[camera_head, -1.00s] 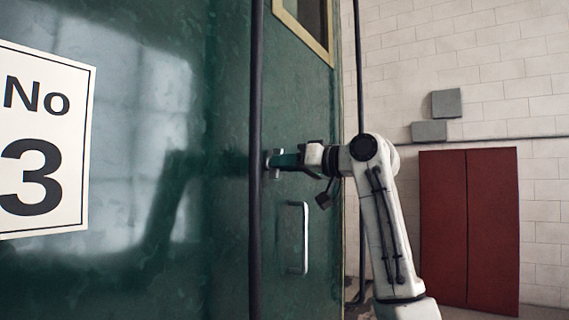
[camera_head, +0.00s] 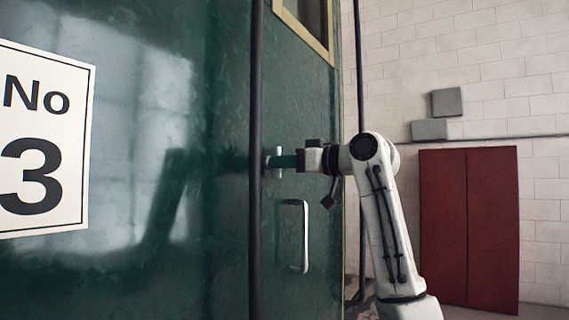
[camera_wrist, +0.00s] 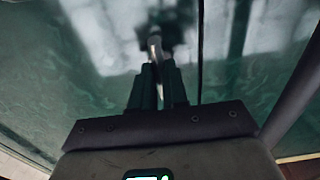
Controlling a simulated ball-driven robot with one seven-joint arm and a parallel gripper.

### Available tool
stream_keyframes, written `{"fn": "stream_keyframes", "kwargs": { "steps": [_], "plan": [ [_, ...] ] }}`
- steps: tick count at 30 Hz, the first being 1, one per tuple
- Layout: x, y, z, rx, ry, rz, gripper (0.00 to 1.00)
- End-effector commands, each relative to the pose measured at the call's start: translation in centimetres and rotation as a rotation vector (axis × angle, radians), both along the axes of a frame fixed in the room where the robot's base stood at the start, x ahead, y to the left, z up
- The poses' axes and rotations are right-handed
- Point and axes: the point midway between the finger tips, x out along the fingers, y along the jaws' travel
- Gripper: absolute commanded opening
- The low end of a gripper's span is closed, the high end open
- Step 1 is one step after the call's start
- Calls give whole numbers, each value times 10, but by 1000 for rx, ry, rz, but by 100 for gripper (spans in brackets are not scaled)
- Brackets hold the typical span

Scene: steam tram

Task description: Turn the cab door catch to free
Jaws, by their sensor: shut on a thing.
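The cab door catch (camera_head: 277,173) is a small pale metal piece on the dark green cab side, just right of a black vertical handrail. In the head view its visible part stands about upright. In the wrist view the two dark fingers of my gripper (camera_wrist: 158,72) close around the light metal catch (camera_wrist: 154,46). The fingers hide part of it, and its exact angle is hard to tell there.
A pale door handle (camera_head: 304,236) stands below the catch. The black handrail (camera_head: 256,100) runs close on its left. A number plate (camera_head: 42,140) is at far left. A red cabinet (camera_head: 468,230) and grey boxes (camera_head: 446,102) are by the brick wall at right.

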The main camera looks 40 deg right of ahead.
Motion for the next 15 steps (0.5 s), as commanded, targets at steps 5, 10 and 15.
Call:
{"fn": "stream_keyframes", "kwargs": {
  "steps": [5,10,15],
  "plan": [
    [0,0,-2,-3,3,-1,20],
    [0,0,-1,-2,2,0,37],
    [0,0,0,-1,1,0,39]
  ]
}}
